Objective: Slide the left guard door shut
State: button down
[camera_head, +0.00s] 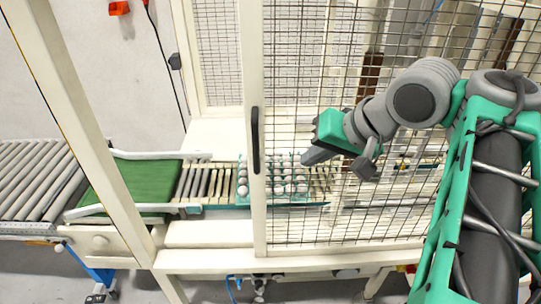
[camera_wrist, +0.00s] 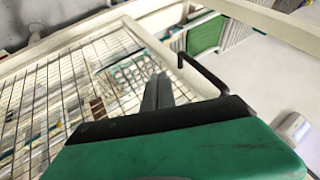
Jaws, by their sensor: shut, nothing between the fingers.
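The left guard door is a cream-framed wire mesh panel; its upright edge (camera_head: 252,70) carries a black vertical handle (camera_head: 255,140). The doorway left of this edge is open, and the mesh lies to its right. My gripper (camera_head: 308,157) is in front of the mesh, to the right of the handle and apart from it. Its fingers are shut and empty. In the wrist view my shut fingers (camera_wrist: 158,90) point toward the door's frame, with the black handle (camera_wrist: 205,74) just to their right. I cannot tell the exact depth gap between fingers and handle.
Behind the door edge, a teal tray (camera_head: 242,190) of white eggs sits on the conveyor. A green belt (camera_head: 130,185) and grey rollers (camera_head: 35,180) run left through the open doorway. A slanted cream post (camera_head: 75,115) stands at the left.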

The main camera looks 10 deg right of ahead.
jog(key=w+a+f, duration=0.6)
jog(key=a+f, duration=0.1)
jog(key=shift+w+f+b, duration=0.15)
jog(key=shift+b, duration=0.2)
